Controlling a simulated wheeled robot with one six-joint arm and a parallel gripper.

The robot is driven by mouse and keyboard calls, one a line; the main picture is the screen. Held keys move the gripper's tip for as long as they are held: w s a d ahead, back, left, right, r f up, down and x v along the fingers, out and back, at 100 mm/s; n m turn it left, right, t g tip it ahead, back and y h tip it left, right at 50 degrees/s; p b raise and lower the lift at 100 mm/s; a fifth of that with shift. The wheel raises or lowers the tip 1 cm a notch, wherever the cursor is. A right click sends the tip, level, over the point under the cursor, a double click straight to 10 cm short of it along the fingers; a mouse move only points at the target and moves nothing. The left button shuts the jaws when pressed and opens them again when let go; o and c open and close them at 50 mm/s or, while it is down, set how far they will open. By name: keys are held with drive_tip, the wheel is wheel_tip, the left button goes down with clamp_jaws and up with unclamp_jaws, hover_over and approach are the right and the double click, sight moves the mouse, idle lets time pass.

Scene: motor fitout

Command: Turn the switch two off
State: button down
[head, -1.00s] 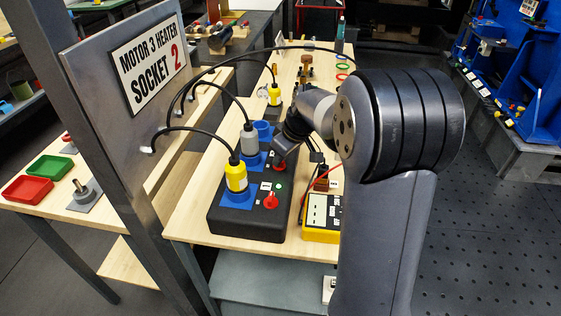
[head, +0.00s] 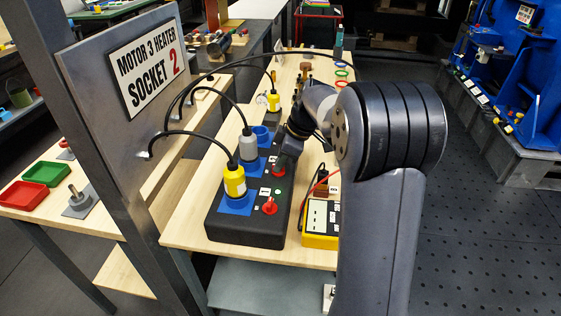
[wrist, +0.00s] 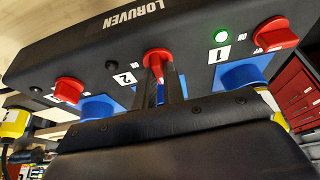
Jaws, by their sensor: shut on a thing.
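The black switch box (head: 245,230) lies on the wooden bench and carries a row of red rotary switches. In the wrist view, my gripper (wrist: 161,78) has both fingers closed around the red knob of switch two (wrist: 157,54), beside the label "2". The dark round lamp (wrist: 112,65) by that label is unlit. The red knob of switch one (wrist: 277,34) is at right, with a lit green lamp (wrist: 221,35) by label "1". Another red knob (wrist: 68,89) is at left. In the head view, my gripper (head: 287,160) reaches the middle knob (head: 278,170), partly hiding it.
A yellow plug (head: 234,180) and a grey plug (head: 248,147) stand in blue sockets beside the switches, with black cables arching to the sign post (head: 125,165). A yellow meter (head: 321,222) lies right of the box.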

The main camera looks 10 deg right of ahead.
idle(0.3)
drive_tip(key=c, duration=1.5)
unclamp_jaws()
drive_tip(key=v, duration=1)
drive_tip(key=shift+d+r, duration=0.25)
drive_tip(key=shift+r, duration=0.1)
drive_tip(key=shift+f, duration=0.15)
drive_tip(key=x, duration=1)
drive_tip(key=shift+a+f, duration=0.25)
drive_tip(key=shift+r, duration=0.1)
